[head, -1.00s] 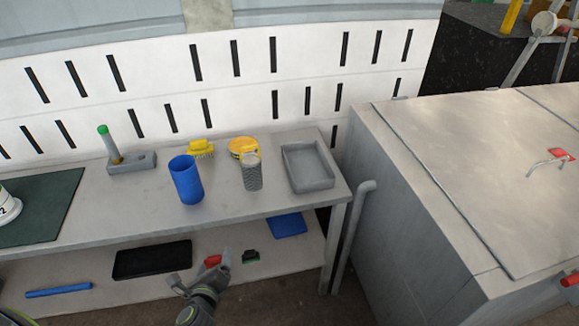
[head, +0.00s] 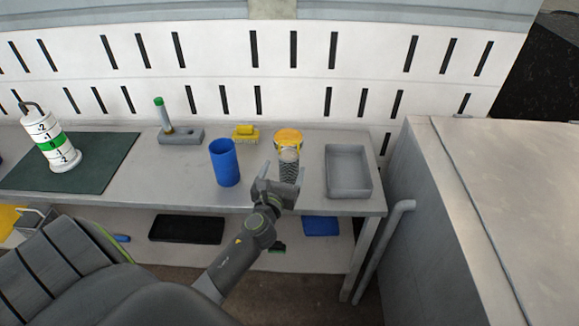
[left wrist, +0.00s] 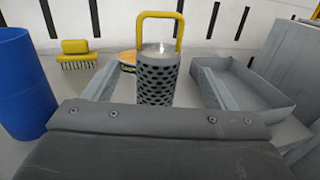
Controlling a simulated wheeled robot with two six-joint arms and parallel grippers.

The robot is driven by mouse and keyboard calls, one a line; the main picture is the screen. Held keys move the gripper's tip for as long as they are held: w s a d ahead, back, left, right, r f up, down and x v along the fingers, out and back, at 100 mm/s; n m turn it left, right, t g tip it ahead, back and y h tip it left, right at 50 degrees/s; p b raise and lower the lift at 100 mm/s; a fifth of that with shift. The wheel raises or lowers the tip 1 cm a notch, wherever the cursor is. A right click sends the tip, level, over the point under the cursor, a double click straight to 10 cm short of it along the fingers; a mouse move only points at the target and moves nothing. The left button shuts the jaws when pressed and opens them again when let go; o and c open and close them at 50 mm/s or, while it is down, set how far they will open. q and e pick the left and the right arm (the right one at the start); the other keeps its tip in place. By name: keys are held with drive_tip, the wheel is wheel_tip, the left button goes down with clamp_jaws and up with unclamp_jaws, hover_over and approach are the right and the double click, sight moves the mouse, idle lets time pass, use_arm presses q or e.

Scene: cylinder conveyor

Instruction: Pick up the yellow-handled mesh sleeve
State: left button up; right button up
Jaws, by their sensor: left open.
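The mesh sleeve (left wrist: 158,79) is a grey perforated cylinder standing upright on the bench, with a yellow loop handle (left wrist: 160,15) on top in the left wrist view. In the head view the sleeve (head: 289,170) is partly hidden behind my left gripper (head: 276,184). My left gripper is open, its two fingers (left wrist: 153,84) reaching forward on either side of the sleeve in the left wrist view. I cannot tell whether the fingers touch it. My right gripper is not in view.
A blue cup (head: 225,162) stands left of the sleeve, a grey tray (head: 348,191) right. A yellow brush (head: 245,133) and a yellow round container (head: 288,137) lie behind. A green-tipped post (head: 163,115) and a white cylinder (head: 58,150) on a dark mat (head: 105,170) stand farther left.

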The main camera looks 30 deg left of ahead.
sight(292, 148)
use_arm(q)
drive_tip(key=shift+x, duration=1.05)
drive_tip(key=x, duration=0.4)
drive_tip(key=shift+w+a+f, duration=0.15)
drive_tip(key=shift+w+a, duration=0.05)
drive_tip(key=shift+w, duration=0.1)
drive_tip(key=shift+c, duration=0.5)
drive_tip(key=c, duration=1.2)
